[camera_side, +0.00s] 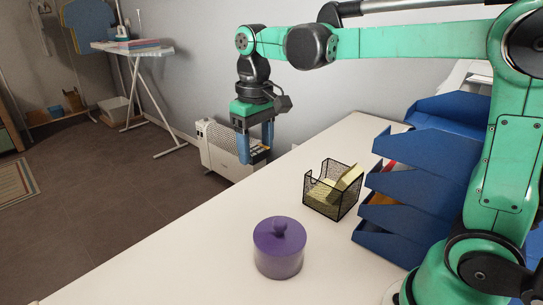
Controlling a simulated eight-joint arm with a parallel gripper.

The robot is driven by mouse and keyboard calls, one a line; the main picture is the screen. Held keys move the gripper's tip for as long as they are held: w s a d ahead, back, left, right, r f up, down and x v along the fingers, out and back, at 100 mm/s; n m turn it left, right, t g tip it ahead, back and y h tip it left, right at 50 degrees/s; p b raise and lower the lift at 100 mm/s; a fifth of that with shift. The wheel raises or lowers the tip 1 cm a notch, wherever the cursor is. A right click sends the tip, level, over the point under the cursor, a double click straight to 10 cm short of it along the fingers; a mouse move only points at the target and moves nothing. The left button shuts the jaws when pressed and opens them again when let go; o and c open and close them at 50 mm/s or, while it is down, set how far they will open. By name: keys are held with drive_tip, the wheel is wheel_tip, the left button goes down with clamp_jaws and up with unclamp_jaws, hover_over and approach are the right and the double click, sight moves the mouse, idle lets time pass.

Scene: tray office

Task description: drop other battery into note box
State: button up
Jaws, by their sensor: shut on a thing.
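My gripper (255,146) hangs pointing down near the far left edge of the white table, with its two blue fingers shut on a small dark battery (259,150). Much of the battery is hidden by the fingers. The note box (333,203) is a black wire-mesh box with yellow note papers inside, standing on the table to the right of and below my gripper in the picture. The gripper is apart from the box. I see no other battery.
A purple lidded pot (279,249) stands on the table in front of the note box. Blue stacked letter trays (408,180) stand to the right of the box. The table (180,250) is clear at the left. A white heater (222,148) stands on the floor behind.

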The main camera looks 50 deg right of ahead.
drive_tip(key=s+d+r, duration=0.1)
drive_tip(key=s+d, duration=0.2)
drive_tip(key=d, duration=0.7)
drive_tip(key=s+d, duration=0.4)
drive_tip(key=d, duration=0.6)
drive_tip(key=shift+w+a+f, duration=0.1)
drive_tip(key=shift+a+f, duration=0.05)
drive_tip(key=shift+f, duration=1.15)
drive_tip(key=shift+a+f, duration=0.15)
drive_tip(key=shift+f, duration=1.15)
drive_tip(key=o, duration=1.3)
drive_tip(key=shift+o, duration=0.2)
